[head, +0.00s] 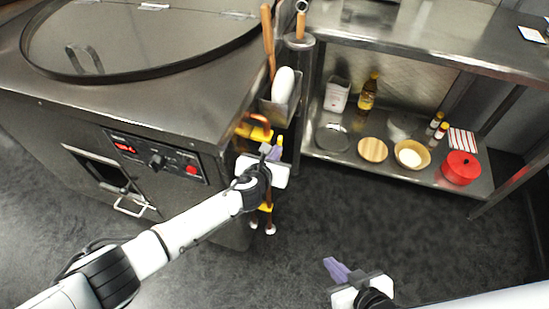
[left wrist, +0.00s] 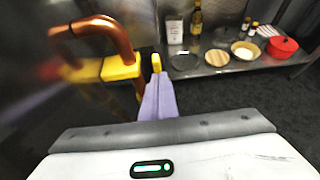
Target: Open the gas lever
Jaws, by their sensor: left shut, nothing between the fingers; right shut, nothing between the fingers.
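The copper gas pipe (head: 254,130) with yellow fittings runs down the right side of the steel tandoor. In the left wrist view the pipe (left wrist: 100,27) bends over above a yellow fitting (left wrist: 121,68). A small yellow lever (left wrist: 156,63) stands upright just right of the pipe; its tip also shows in the head view (head: 280,141). My left gripper (head: 274,152) is shut and empty, its purple fingers (left wrist: 158,97) right at the lever's lower part. I cannot tell whether they touch it. My right gripper (head: 336,269) is shut and empty over the floor, away from the pipe.
The tandoor's front has a control panel (head: 157,158) with a knob and red button. A side holder (head: 279,108) with tools sits above the pipe. To the right, a steel shelf (head: 340,155) carries a bottle, boards, bowls and a red pot (head: 460,168). The dark floor between is clear.

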